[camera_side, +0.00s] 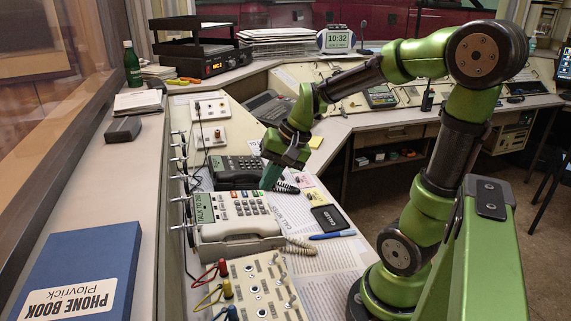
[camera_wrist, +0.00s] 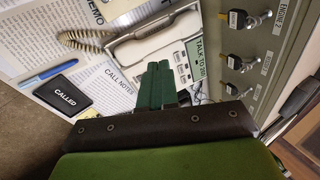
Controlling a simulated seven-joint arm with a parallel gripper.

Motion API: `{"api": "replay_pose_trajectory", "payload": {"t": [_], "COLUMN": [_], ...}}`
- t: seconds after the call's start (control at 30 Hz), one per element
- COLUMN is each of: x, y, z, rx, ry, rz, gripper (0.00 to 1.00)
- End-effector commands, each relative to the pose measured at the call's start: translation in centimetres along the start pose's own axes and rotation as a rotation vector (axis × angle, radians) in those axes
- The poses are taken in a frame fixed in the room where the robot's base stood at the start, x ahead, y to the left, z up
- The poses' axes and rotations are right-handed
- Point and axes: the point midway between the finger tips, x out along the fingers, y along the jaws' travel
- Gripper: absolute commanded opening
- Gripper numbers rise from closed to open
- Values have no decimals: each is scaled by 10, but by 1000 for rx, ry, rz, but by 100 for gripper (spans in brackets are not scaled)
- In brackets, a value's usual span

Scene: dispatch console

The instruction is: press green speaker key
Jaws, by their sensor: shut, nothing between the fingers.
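The cream desk phone (camera_side: 232,228) sits on the desk with its keypad, a handset and a grey-green display reading "TALK TO 200". It also shows in the wrist view (camera_wrist: 192,62), partly covered by my fingers. I cannot make out a green speaker key in either view; my fingers hide part of the phone. My gripper (camera_side: 269,180) has dark green fingers, shut together and empty, pointing down near the phone's far edge in the side view. In the wrist view my gripper (camera_wrist: 156,84) overlaps the keypad area. I cannot tell whether the fingertips touch anything.
A black desk phone (camera_side: 236,170) stands just behind the cream one. A black "CALLED" device (camera_side: 330,218) and a blue pen (camera_side: 332,235) lie on papers to the right. A switch box with colored plugs (camera_side: 258,288) is in front.

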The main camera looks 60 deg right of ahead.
Motion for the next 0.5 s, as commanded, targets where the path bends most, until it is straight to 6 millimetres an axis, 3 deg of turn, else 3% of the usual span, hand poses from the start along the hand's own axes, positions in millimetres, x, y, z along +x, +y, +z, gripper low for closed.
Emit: {"api": "replay_pose_trajectory", "payload": {"t": [0.5], "x": [62], "y": [47], "z": [-160], "rx": [807], "ry": [-170], "rz": [-283], "gripper": [0]}}
